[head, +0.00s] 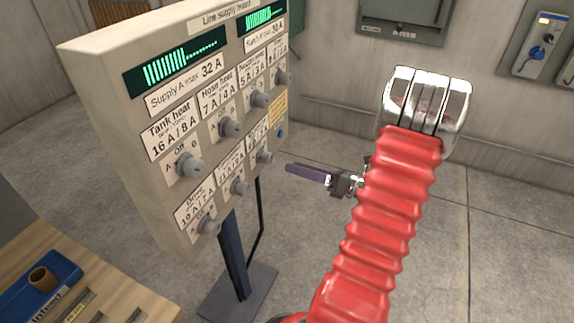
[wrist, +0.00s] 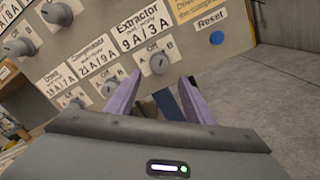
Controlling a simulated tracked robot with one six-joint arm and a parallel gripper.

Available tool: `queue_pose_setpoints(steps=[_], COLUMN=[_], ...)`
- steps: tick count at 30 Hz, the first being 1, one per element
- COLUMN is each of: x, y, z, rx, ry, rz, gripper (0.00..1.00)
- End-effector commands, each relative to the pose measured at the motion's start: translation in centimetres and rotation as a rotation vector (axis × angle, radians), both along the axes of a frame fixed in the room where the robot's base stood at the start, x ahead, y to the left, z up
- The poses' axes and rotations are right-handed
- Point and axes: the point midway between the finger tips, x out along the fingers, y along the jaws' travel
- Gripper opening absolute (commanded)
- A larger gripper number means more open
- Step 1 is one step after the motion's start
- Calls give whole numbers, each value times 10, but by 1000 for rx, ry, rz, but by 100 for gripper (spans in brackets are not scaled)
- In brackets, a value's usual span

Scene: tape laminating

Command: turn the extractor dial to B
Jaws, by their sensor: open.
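The extractor dial (wrist: 158,65) is a grey round knob under the "Extractor 9 A / 3 A" label in the wrist view, with A, Off and B marked around it. Its setting is too small to tell. In the head view the dial (head: 264,157) is the rightmost knob of the lower row on the line supply board (head: 120,70). My gripper (wrist: 160,78) is open, its two purple fingers on either side of the space just below the dial. In the head view my gripper (head: 291,168) is to the right of the board, apart from the dial.
A blue reset button (wrist: 216,38) sits right of the extractor dial. The compressor dial (wrist: 109,88) is close to the left finger. Other knobs, such as the tank heat dial (head: 188,165), fill the board. A wooden bench with a blue tray (head: 62,268) stands lower left.

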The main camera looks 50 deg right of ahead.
Motion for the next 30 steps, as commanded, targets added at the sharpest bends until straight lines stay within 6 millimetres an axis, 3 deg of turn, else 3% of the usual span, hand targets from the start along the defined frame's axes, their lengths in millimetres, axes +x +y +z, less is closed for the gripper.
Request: queue_pose_setpoints(steps=[6,12,30], x=[-31,-46,-47], y=[-13,-18,-18], z=[-1,-1,-1], rx=[0,-1,0], ry=[0,1,1], rz=[-4,-2,-1], gripper=[48,48,48])
